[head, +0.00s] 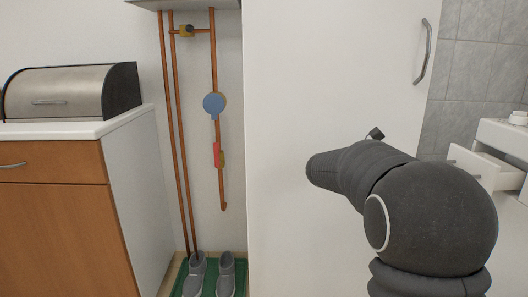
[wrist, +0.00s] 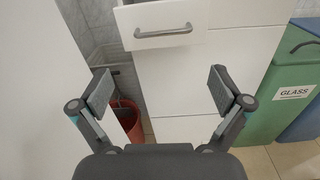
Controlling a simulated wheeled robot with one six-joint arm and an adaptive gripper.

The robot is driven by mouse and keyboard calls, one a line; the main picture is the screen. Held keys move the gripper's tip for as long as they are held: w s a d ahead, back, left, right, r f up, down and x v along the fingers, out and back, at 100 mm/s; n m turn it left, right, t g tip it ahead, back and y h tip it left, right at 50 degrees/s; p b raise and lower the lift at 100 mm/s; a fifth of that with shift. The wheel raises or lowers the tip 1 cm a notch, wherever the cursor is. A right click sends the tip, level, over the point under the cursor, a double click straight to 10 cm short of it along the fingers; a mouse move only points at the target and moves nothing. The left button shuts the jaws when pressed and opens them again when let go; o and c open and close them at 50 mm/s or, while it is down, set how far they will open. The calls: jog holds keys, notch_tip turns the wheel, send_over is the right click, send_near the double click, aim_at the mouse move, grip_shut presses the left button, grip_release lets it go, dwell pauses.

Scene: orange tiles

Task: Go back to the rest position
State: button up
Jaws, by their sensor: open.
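My gripper (wrist: 160,92) shows in the wrist view with its two fingers spread wide and nothing between them. Beyond it stands a white drawer cabinet (wrist: 185,75), whose top drawer (wrist: 165,24) is pulled out. In the head view my dark arm is on the right, bent toward the left in front of a tall white door (head: 300,100). My gripper's fingers cannot be made out in the head view.
A wooden cabinet (head: 50,230) with a bread box (head: 70,92) stands left. Copper pipes (head: 176,130) run down a niche above grey boots (head: 195,275). An open drawer (head: 485,168) juts out at right. The wrist view has a red bucket (wrist: 128,118) and a green glass bin (wrist: 290,90).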

jog(key=s+a+f+m+y, duration=0.4)
jog(key=f, duration=0.4)
jog(key=s+a+f+m+y, duration=0.3)
jog(key=s+f+m+y, duration=0.15)
jog(key=f, duration=0.35)
jog(key=s+a+r+m+t+y+p, duration=0.3)
jog(key=s+a+m+y, duration=0.1)
jog(key=s+a, duration=0.4)
jog(key=s+a+r+m+t+y+p, duration=0.3)
jog(key=s+a+m+y, duration=0.1)
jog(key=s+a, duration=0.5)
jog(key=shift+a+t+y, duration=0.4)
jog(key=shift+a+y, duration=0.3)
jog(key=shift+y, duration=0.05)
jog(key=shift+s, duration=0.1)
